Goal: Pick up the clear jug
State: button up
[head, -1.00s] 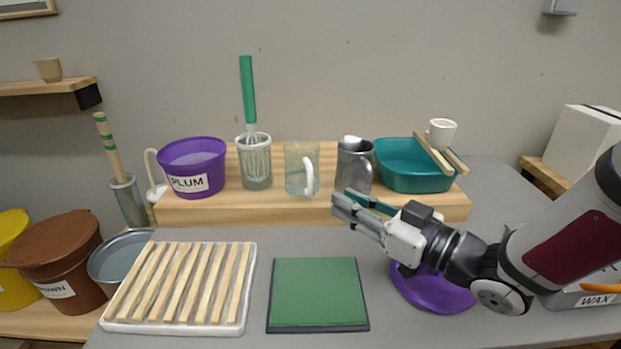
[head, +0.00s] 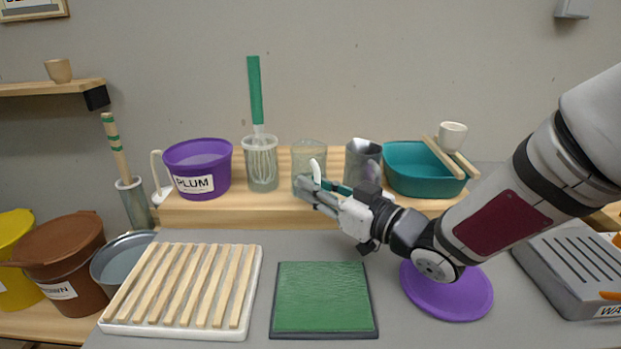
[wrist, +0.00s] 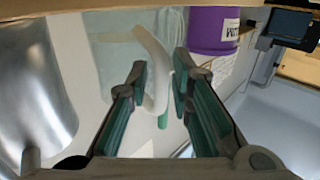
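The clear jug (head: 309,155) stands on the wooden riser between the whisk holder and the metal jug, its white handle (head: 317,172) facing the front. My gripper (head: 304,187) is at the jug's front, low by the handle. In the wrist view the jug's clear wall (wrist: 105,55) is at upper middle, and its white handle (wrist: 153,72) shows between my two fingers (wrist: 159,75). The fingers are apart, one on each side of the handle. I cannot tell whether either finger touches it. My fingers hide the jug's lower part in the head view.
The metal jug (head: 362,160) stands close to the right, and it fills the wrist view's left (wrist: 30,85). The whisk holder (head: 261,165) and purple PLUM bucket (head: 197,170) stand left. A teal basin (head: 412,182) is further right. A green board (head: 322,300) lies in front.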

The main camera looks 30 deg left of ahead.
aim_at(318, 171)
jog(key=shift+c, duration=0.6)
grip_shut()
jog(key=shift+r, duration=0.15)
jog(key=shift+r+p, duration=0.65)
jog(key=shift+r, duration=0.95)
jog(key=shift+s+d+r, duration=0.1)
jog(key=shift+s+r, duration=0.05)
jog(key=shift+s, duration=0.15)
jog(key=s+d+r, duration=0.1)
jog(key=s+d, duration=0.2)
jog(key=s, duration=0.9)
jog(key=shift+s+d+b, duration=0.2)
jog(key=shift+s+b, duration=0.1)
jog(key=shift+b, duration=0.15)
jog(key=shift+s+b, duration=0.2)
jog(key=shift+b, duration=0.45)
